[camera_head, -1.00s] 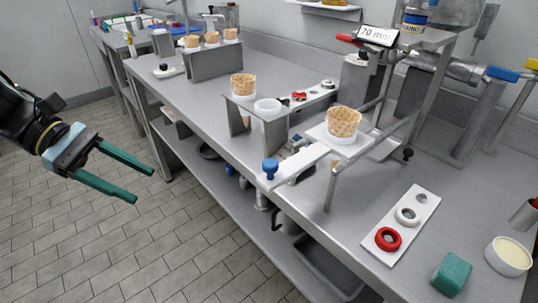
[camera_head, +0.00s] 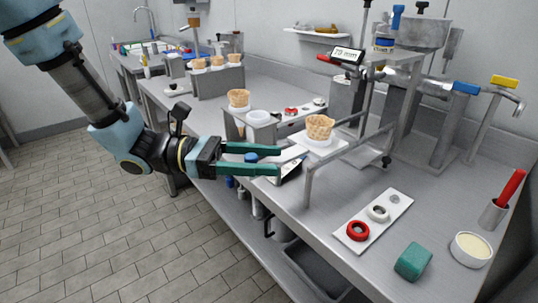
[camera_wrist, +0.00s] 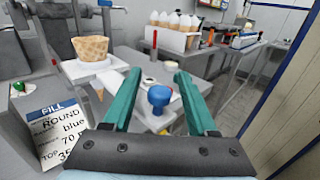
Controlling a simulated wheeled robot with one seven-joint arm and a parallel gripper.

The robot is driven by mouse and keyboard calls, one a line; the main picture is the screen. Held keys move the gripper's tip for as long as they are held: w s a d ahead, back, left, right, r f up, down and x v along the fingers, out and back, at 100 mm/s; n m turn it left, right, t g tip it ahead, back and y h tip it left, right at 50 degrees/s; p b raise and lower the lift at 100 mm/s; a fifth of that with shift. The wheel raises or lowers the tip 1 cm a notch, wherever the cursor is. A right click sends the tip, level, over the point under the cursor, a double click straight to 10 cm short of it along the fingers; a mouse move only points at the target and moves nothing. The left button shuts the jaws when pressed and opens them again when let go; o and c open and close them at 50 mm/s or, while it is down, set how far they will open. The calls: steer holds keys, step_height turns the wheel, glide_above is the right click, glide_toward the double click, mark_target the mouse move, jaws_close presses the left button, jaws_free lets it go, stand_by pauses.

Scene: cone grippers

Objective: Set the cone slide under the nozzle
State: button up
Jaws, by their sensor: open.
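The cone slide (camera_head: 314,143) is a white plate carrying a waffle cone (camera_head: 320,127), beside the metal frame on the bench. A blue knob (camera_head: 251,157) shows between my gripper's teal fingers in the head view. My gripper (camera_head: 280,161) is open, its fingers extending past the knob on both sides. In the wrist view the blue knob (camera_wrist: 158,97) also lies between the fingers, with a visible gap on each side. The cone (camera_wrist: 91,48) stands left of the fingers there. The dispenser with its hopper (camera_head: 412,32) stands behind the slide; I cannot make out the nozzle's outlet.
A display (camera_head: 347,55) reads 70 mm. A metal frame (camera_head: 310,185) stands just right of my fingers. A white strip with rings (camera_head: 374,217), a green block (camera_head: 413,261) and a cream bowl (camera_head: 471,249) lie at the front right. A fill card (camera_wrist: 65,130) shows bottom left.

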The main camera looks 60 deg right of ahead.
steer(key=shift+s+d, duration=0.25)
steer(key=shift+s, duration=0.25)
jaws_close()
stand_by(1.2)
